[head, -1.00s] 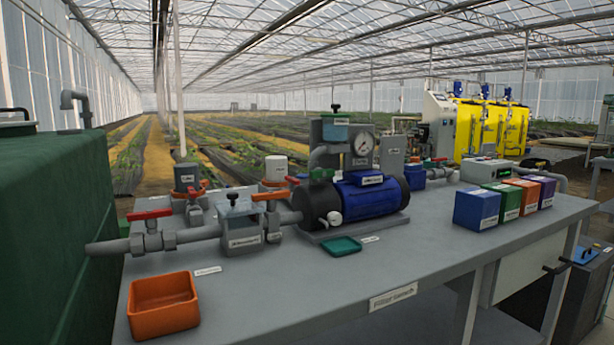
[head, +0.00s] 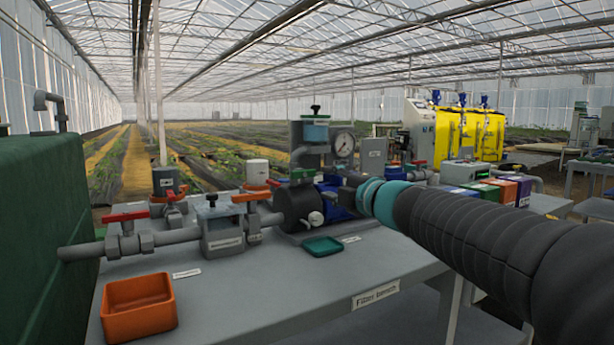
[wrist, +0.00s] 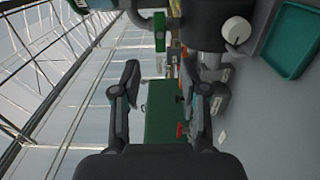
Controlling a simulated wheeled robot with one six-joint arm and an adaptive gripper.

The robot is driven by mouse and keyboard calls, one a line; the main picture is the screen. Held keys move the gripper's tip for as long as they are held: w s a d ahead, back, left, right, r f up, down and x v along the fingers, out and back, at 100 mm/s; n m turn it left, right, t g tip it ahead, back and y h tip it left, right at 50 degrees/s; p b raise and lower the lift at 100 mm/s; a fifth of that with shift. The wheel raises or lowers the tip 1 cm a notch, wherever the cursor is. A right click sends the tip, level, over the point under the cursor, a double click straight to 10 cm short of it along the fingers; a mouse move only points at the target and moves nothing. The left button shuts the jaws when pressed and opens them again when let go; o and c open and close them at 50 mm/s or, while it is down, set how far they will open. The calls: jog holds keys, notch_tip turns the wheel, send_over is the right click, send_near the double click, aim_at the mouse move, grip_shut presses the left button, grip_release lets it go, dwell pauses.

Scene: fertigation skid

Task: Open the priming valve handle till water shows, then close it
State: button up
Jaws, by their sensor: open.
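The blue and black pump (head: 296,207) stands on the bench, partly hidden by my arm. The green handle also shows near the top of the wrist view (wrist: 160,32). No label readable here says which part is the priming valve. A pale round knob (head: 315,218) is on the pump's front; it shows in the wrist view (wrist: 236,30). My gripper (wrist: 164,85) is open and empty, its fingers apart from the handle. In the head view the gripper is hard to make out at my arm's end.
Red-handled (head: 128,216) and orange-handled (head: 250,197) valves sit on the pipe at left. A pressure gauge (head: 344,145) stands behind the pump. An orange bin (head: 138,308) and a green tray (head: 323,245) lie on the bench. The bench front has free room.

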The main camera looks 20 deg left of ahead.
aim_at(304, 175)
jog(key=p+x, duration=0.1)
jog(key=x, duration=1.1)
jog(key=shift+w, duration=0.15)
grip_shut()
